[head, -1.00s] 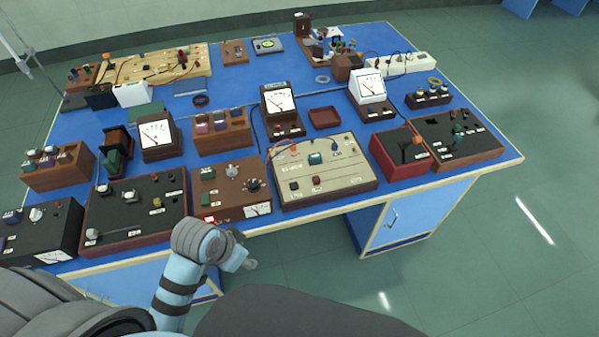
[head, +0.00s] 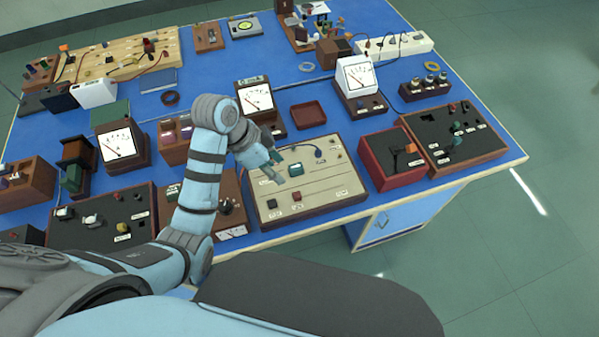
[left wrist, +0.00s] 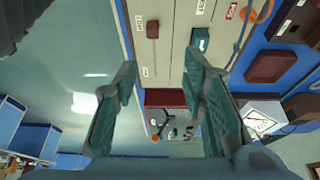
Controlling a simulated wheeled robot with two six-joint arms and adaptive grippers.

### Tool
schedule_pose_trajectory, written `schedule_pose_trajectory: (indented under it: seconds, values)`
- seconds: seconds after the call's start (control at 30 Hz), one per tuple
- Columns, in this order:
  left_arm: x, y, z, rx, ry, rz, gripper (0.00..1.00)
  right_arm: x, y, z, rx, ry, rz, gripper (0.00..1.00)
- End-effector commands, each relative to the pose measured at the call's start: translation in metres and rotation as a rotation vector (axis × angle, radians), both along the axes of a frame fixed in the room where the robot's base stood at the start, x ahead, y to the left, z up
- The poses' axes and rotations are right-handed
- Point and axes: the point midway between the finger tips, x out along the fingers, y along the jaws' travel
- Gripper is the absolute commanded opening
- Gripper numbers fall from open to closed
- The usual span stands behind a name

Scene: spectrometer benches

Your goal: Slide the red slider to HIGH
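The cream panel (head: 330,180) lies at the front of the blue bench. A small red block (head: 297,196), which looks like the red slider, sits near its front edge; it also shows at the top of the left wrist view (left wrist: 152,30). The nearby labels are too small to read. My left gripper (head: 277,169) hangs over the panel's left part, behind and left of the red block. In the left wrist view its fingers (left wrist: 160,65) are apart, with nothing between them, and the red block is beyond the tips. My right gripper is not in view.
A teal block (head: 296,170) and a black knob (head: 272,203) sit on the same panel. A red box (head: 393,160) stands to its right and a red tray (head: 308,115) behind it. A cable (left wrist: 245,30) arches over the panel.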

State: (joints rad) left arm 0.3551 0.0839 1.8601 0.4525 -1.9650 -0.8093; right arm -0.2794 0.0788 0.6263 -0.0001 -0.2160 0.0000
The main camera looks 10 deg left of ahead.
Motion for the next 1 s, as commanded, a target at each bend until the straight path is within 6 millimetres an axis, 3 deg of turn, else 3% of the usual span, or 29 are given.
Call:
schedule_pose_trajectory:
  seconds: [0.17,0.4,0.53,0.77,1.0]
  values:
    - [-0.003,-0.005,-0.022,-0.002,0.000,0.009,0.38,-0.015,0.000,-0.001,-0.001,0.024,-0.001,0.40]
    - [0.014,-0.025,-0.092,0.000,0.006,0.015,0.38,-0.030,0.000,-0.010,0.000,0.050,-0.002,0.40]
    - [0.021,-0.035,-0.118,0.001,0.004,0.013,0.38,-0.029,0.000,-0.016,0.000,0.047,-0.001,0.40]
    - [0.025,-0.042,-0.134,0.001,0.002,0.010,0.38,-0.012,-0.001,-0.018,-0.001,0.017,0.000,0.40]
    - [0.025,-0.042,-0.134,0.002,0.001,0.011,0.35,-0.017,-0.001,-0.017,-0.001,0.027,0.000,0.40]
